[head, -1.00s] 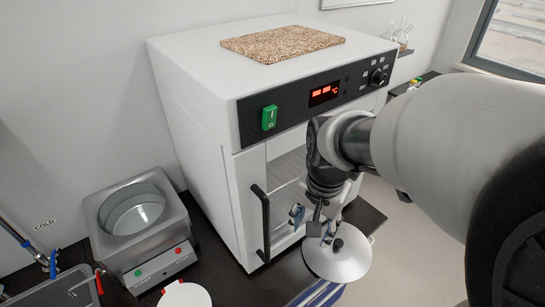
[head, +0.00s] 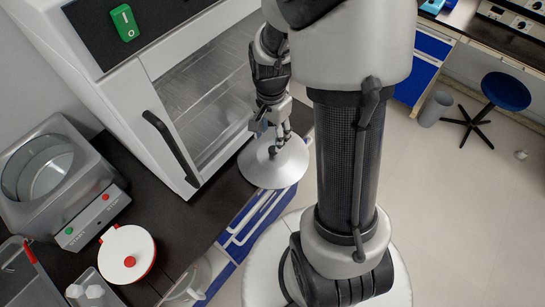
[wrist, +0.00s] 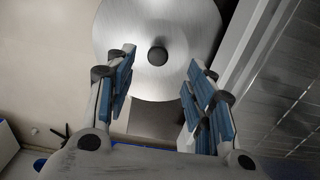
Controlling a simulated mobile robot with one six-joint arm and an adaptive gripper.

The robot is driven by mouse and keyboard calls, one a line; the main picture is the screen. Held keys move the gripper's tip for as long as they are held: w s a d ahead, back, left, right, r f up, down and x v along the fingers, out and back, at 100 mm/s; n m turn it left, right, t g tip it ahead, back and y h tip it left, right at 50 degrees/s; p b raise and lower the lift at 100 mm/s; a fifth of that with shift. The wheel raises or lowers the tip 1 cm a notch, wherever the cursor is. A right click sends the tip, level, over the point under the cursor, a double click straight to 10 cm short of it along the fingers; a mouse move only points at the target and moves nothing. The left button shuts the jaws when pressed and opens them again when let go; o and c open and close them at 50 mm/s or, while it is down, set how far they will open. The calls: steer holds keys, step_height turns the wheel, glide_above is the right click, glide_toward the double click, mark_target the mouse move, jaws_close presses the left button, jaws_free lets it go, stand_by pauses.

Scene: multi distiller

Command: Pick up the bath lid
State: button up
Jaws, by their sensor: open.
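The bath lid (head: 272,170) is a round, shiny metal disc with a small dark knob, at the right edge of the dark counter in the head view. In the wrist view the lid (wrist: 160,25) fills the top middle, with its knob (wrist: 158,57) near the centre. My gripper (head: 277,143) is directly above the lid, pointing down. In the wrist view my gripper (wrist: 159,62) is open, with its blue-padded fingers to the left and right of the knob. I cannot tell whether the fingertips reach down to the knob's height.
A metal bath (head: 50,180) with a round open well stands at the left. A white oven (head: 120,105) with a glass door and black handle stands close behind the lid. A white-and-red round lidded item (head: 127,253) sits on the counter (head: 190,235).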

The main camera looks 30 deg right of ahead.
mark_target(273, 149)
steer(key=f+b, duration=0.1)
steer(key=f, duration=0.1)
steer(key=f+b, duration=0.1)
steer(key=f, duration=0.2)
steer(key=f+b, duration=0.1)
steer(key=f, duration=0.1)
steer(key=shift+d+f, duration=0.3)
steer(key=shift+r, duration=0.1)
jaws_close()
stand_by(0.6)
